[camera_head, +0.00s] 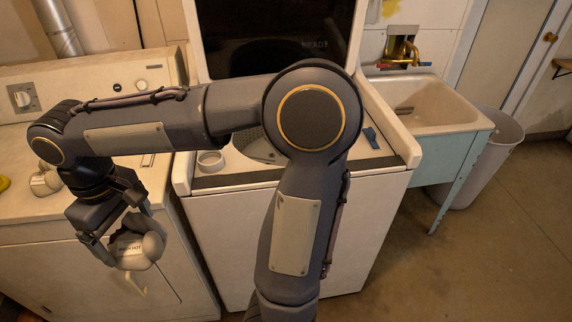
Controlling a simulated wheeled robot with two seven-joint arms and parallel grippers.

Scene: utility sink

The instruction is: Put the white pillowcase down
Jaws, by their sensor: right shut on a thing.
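My right gripper (122,240) is at the left of the head view, pointing down in front of the left machine. It is shut on a pale, rounded, crumpled bundle with small dark lettering, which looks like the white pillowcase (148,250). A thin pale strip hangs below the bundle. The bundle is held in the air, apart from the machine's front as far as I can tell. My right arm crosses the view and hides part of both machines. My left gripper is not in view.
The left machine's top (22,150) holds another pale lumpy object (45,181). The middle washer (235,225) has its lid (335,30) raised; a white round cup (211,160) and a blue item (371,138) sit on it. A utility sink (480,127) and bin (490,170) stand right.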

